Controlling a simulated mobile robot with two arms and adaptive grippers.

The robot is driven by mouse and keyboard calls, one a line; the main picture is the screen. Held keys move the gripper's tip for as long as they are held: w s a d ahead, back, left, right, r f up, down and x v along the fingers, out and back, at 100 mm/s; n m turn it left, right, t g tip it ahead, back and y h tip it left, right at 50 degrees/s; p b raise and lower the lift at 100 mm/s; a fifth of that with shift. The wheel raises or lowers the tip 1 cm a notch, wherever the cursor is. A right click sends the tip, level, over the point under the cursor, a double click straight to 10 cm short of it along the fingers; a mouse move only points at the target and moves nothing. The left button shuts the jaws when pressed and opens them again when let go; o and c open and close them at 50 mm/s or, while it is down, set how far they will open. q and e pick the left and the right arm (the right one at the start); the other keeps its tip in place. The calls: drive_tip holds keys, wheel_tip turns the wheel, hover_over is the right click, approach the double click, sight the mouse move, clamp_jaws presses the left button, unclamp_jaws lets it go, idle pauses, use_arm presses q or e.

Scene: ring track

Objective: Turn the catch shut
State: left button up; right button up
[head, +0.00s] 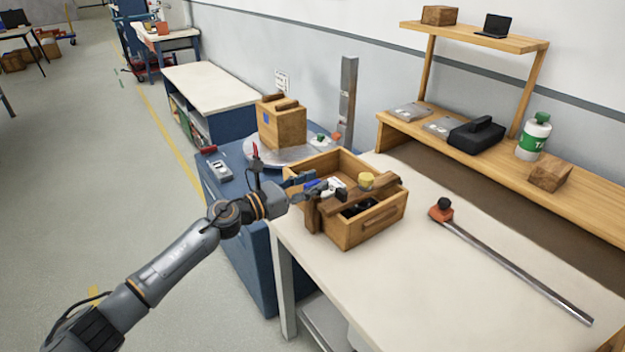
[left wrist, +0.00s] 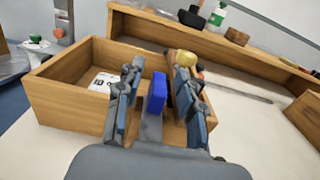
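An open wooden box (head: 372,226) stands at the left end of the white bench; it also shows in the left wrist view (left wrist: 62,112). My left gripper (head: 309,188) is over the box's left part. In the wrist view its fingers (left wrist: 158,73) are apart, with a blue block (left wrist: 157,92) showing between them and gaps on both sides. I cannot tell which part is the catch. My right gripper is out of view.
A long metal bar with an orange-and-black end (head: 441,211) lies on the bench (head: 470,295). A shelf behind holds a black case (head: 476,135) and a green-white bottle (head: 533,136). A wooden crate (head: 283,127) stands on a blue cabinet.

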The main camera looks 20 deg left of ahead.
use_arm(q)
drive_tip(key=shift+w+d, duration=0.1)
drive_tip(key=shift+w, duration=0.05)
drive_tip(key=shift+c, duration=0.2)
clamp_jaws()
